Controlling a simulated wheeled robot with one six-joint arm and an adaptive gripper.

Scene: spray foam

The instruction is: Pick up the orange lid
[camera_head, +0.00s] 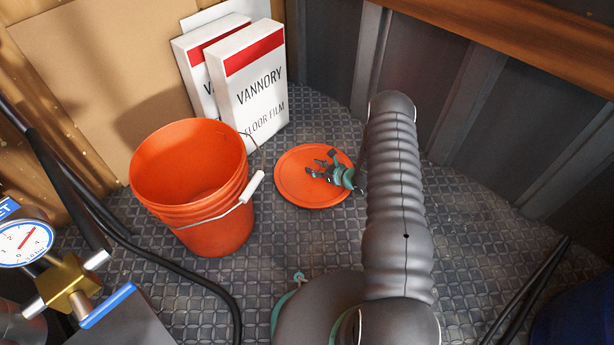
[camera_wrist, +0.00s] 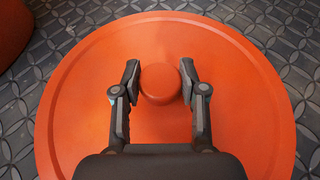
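The orange lid (camera_head: 299,190) is a round disc on the patterned metal floor, between the bucket and my arm. In the wrist view the lid (camera_wrist: 80,85) fills most of the picture and has a raised round knob (camera_wrist: 160,83) near its middle. My gripper (camera_head: 323,165) is over the lid, coming from the right. In the wrist view my gripper (camera_wrist: 160,80) has its two fingers apart, one on each side of the knob. The left fingertip is very close to the knob. I cannot tell whether either finger touches it.
An orange bucket (camera_head: 215,215) with a white-handled wire bail stands left of the lid. White boxes (camera_head: 245,85) lean at the back wall. A black hose (camera_head: 215,292) runs along the floor at left, near a pressure gauge (camera_head: 25,243). Ribbed metal walls close off the right.

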